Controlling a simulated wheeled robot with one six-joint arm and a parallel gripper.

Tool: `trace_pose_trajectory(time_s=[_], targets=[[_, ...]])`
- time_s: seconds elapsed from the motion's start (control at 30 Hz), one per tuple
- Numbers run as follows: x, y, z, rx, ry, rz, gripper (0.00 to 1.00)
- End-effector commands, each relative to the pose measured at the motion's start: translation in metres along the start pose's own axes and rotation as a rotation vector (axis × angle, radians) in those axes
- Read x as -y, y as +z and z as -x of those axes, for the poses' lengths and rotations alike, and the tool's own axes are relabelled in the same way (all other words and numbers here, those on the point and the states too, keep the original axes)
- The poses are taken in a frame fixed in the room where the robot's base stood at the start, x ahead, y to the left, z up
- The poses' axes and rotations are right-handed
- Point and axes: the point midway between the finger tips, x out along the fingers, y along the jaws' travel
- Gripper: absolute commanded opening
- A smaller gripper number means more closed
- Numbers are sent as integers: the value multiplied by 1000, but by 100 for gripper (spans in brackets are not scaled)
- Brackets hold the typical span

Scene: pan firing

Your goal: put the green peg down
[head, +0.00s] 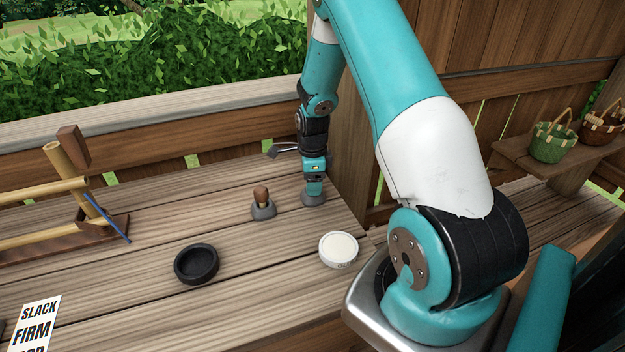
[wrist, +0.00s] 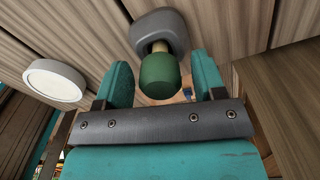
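The green peg (wrist: 159,78) shows in the wrist view, a rounded green head on a short tan shaft. The shaft sits in a grey rounded holder (wrist: 160,32); that holder also shows in the head view (head: 313,199) at the back of the table. My gripper (wrist: 160,72) is open, with one finger on each side of the green head and a visible gap on both sides. In the head view my gripper (head: 314,187) points down right over the holder and hides the green peg.
A brown-topped peg (head: 261,194) stands in a second grey holder (head: 263,211) just left. A white round tub (head: 338,247) and a black dish (head: 196,264) are nearer. A wooden frame (head: 75,220) stands left, a sign (head: 35,325) front left. A wooden post rises behind my gripper.

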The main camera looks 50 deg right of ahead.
Motion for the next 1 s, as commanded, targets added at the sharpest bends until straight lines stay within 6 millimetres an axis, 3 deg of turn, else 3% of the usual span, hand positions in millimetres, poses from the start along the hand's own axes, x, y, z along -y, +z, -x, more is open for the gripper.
trace_pose_trajectory(time_s=[0.27,0.7,0.87,1.0], targets=[[1,0,10,1,-3,0,64],[1,0,98,1,-5,0,64],[0,0,117,0,-1,1,64],[-14,20,136,20,-7,144,64]])
